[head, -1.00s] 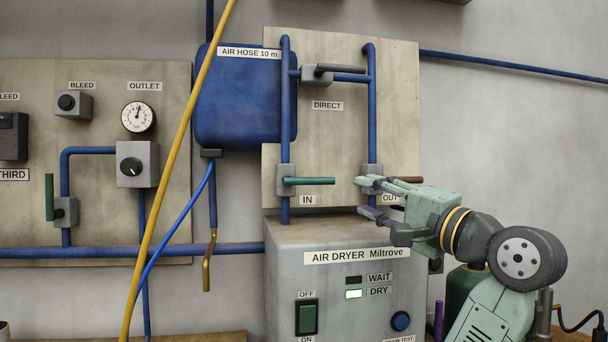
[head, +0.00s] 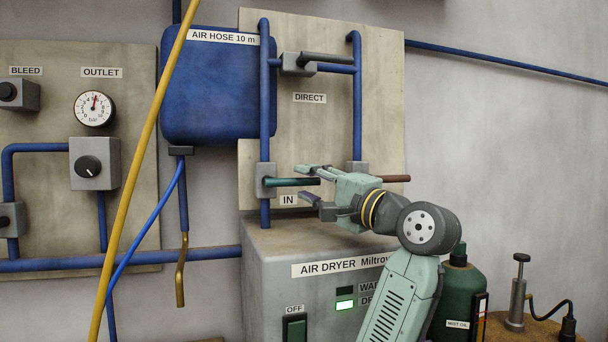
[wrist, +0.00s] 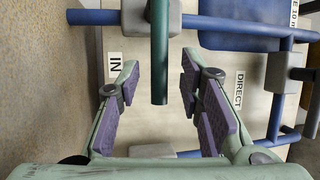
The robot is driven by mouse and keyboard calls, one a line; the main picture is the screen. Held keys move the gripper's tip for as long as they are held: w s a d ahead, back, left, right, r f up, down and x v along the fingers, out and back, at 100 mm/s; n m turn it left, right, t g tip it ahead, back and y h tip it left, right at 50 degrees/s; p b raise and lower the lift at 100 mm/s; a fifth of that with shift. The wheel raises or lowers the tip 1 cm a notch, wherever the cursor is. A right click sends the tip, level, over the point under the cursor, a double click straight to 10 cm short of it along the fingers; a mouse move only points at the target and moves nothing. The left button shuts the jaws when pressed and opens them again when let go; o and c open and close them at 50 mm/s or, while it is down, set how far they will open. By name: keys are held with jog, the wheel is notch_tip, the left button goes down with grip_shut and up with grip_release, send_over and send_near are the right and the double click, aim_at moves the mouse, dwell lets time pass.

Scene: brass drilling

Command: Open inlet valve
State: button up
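The inlet valve's green lever (head: 290,182) sticks out horizontally to the right from its grey body (head: 265,181) on the blue pipe, above the IN label (head: 289,200). My gripper (head: 309,182) is open at the lever's free end. In the wrist view the green lever (wrist: 159,55) points down between the open purple-padded fingers of my gripper (wrist: 158,85). The lever's tip lies between the pads and touches neither. The IN label (wrist: 115,65) shows beside the left finger.
The OUT valve's brown lever (head: 396,178) is behind my gripper at right. The grey DIRECT valve lever (head: 326,58) is above. The air dryer (head: 275,255) stands below. A yellow hose (head: 150,130) crosses at left. A green bottle (head: 457,290) stands at lower right.

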jog(key=shift+x, duration=1.1)
grip_shut()
